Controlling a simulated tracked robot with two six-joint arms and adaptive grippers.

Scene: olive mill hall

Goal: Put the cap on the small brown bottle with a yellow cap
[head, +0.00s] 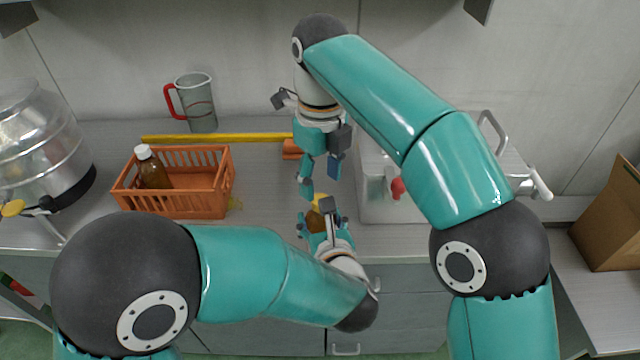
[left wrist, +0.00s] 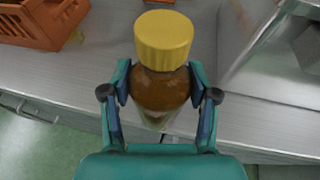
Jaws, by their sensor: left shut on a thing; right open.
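The small brown bottle (left wrist: 160,90) stands roughly upright in my left gripper (left wrist: 160,78), which is shut on its body. The yellow cap (left wrist: 164,40) sits on top of the bottle; I cannot tell how tightly it is seated. In the head view, the bottle (head: 316,222) and its cap (head: 321,203) are partly hidden by my left gripper, near the front edge of the counter. My right gripper (head: 320,178) is open, pointing down just above the cap, with nothing seen between its fingers.
An orange crate (head: 178,204) holds another brown bottle (head: 153,173) with a white cap. A jug (head: 200,105) with a red handle and a yellow bar (head: 215,138) are behind it. A metal drum (head: 35,140) stands left; a grey metal box (head: 375,200) stands right, close to my grippers.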

